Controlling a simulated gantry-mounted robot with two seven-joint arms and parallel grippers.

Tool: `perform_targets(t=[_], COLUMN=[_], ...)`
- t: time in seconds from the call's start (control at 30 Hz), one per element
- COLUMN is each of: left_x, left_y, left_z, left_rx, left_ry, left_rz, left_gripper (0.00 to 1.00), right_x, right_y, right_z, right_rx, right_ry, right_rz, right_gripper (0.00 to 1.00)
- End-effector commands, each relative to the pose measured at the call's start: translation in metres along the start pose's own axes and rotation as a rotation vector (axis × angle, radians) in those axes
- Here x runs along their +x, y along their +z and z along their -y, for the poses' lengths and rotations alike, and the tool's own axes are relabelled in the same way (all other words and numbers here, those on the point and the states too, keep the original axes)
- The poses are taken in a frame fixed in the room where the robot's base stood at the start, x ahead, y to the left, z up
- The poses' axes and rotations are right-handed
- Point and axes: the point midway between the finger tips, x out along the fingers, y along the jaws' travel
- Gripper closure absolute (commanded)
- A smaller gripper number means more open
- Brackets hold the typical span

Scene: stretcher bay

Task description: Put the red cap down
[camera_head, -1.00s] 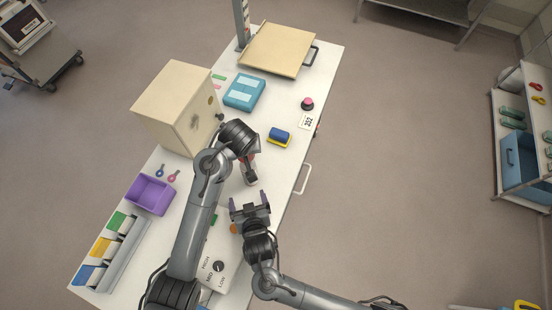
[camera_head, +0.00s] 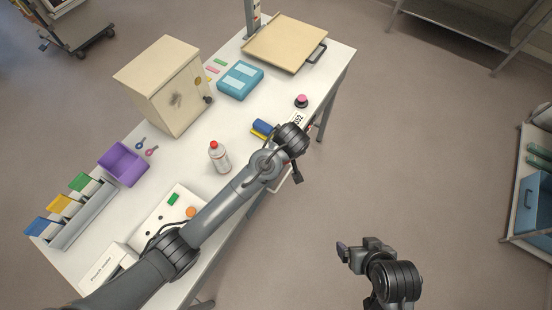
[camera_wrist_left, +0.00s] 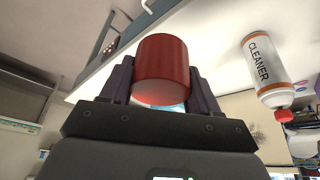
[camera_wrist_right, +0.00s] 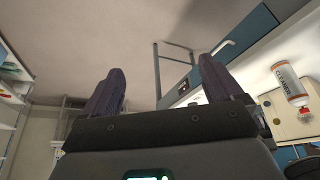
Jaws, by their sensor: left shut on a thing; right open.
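The red cap (camera_wrist_left: 163,68) is a smooth red cylinder in the left wrist view. My left gripper (camera_wrist_left: 161,82) is shut on it, one finger on each side. In the head view the left arm reaches across the table to its right edge; the cap is hidden there and only a dark bit of the gripper (camera_head: 297,175) shows. My right gripper (camera_head: 357,246) is open and empty, off the table to the right. Its two spread fingers (camera_wrist_right: 160,76) also show in the right wrist view.
A white cleaner bottle (camera_head: 219,158) with a red top stands upright on the white table (camera_head: 190,155). Around it are a purple bin (camera_head: 122,164), a beige cabinet (camera_head: 165,85), a blue case (camera_head: 240,80) and a blue-yellow block (camera_head: 262,128). Bare table lies around the bottle.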

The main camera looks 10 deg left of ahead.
Motion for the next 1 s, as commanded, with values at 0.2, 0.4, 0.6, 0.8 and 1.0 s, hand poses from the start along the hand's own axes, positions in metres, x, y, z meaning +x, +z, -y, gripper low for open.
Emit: perform_targets(t=[0.2, 0.4, 0.6, 0.8, 1.0], left_x=[0.021, 0.031, 0.057, 0.091, 0.114], left_y=[0.007, 0.006, -0.008, -0.026, -0.039], left_z=[0.01, 0.017, 0.039, 0.067, 0.086], left_rx=[-0.003, -0.003, -0.005, -0.004, -0.003], left_ry=[-0.002, -0.004, -0.006, -0.006, -0.003], left_rz=[0.001, 0.002, 0.005, 0.004, 0.002], left_gripper=[0.76, 0.76, 0.76, 0.76, 0.76], right_x=[0.009, 0.015, 0.013, 0.011, 0.011], right_y=[0.045, 0.065, 0.066, 0.065, 0.065], right_z=[-0.029, -0.027, -0.026, -0.026, -0.026], right_rx=[0.038, 0.042, 0.042, 0.043, 0.043], right_ry=[0.053, 0.05, 0.049, 0.048, 0.048], right_rz=[0.061, 0.103, 0.107, 0.107, 0.107], right_gripper=[0.07, 0.07, 0.07, 0.07, 0.07])
